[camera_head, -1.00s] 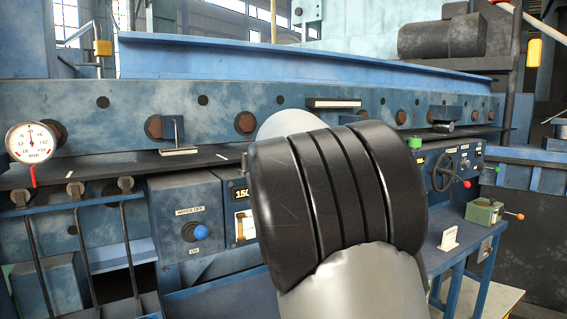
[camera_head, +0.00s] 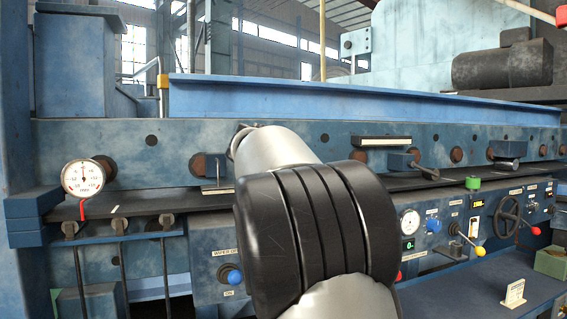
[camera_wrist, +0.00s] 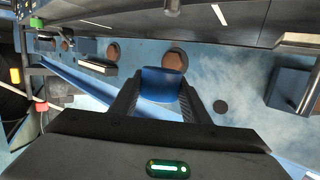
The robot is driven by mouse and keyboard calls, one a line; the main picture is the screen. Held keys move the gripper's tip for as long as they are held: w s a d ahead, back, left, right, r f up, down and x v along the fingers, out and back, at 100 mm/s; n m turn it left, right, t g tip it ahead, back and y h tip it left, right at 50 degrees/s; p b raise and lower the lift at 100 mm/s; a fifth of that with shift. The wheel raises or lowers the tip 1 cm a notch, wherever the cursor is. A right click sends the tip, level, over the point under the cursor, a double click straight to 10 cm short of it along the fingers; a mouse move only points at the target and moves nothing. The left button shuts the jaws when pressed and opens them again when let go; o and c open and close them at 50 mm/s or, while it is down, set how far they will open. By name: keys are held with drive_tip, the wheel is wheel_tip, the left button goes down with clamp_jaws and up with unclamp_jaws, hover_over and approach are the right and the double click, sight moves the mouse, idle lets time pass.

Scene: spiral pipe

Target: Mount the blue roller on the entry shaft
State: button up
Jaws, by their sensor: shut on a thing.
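My gripper (camera_wrist: 160,98) is shut on the blue roller (camera_wrist: 160,82), seen in the wrist view with a dark finger on each side. In the head view the gripper and roller are hidden behind my arm, which reaches toward the blue machine beam (camera_head: 330,140). Brown round shaft ends stick out along the beam. I cannot tell which one is the entry shaft.
A dark ledge (camera_head: 140,205) runs below the beam. A dial gauge (camera_head: 83,178) hangs at the left. A control panel with a handwheel (camera_head: 507,217) and levers stands at lower right. Small blocks (camera_head: 407,162) jut out between shafts.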

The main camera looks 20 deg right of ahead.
drive_tip(key=shift+b, duration=0.55)
wheel_tip(320, 180, down, 6)
drive_tip(key=b, duration=0.6)
drive_tip(key=shift+r, duration=0.15)
drive_tip(key=shift+f+b, duration=2.25)
drive_tip(key=shift+b, duration=0.6)
drive_tip(key=o, duration=1.3)
drive_tip(key=shift+s, duration=0.1)
drive_tip(key=shift+o, duration=0.4)
drive_tip(key=shift+a, duration=0.1)
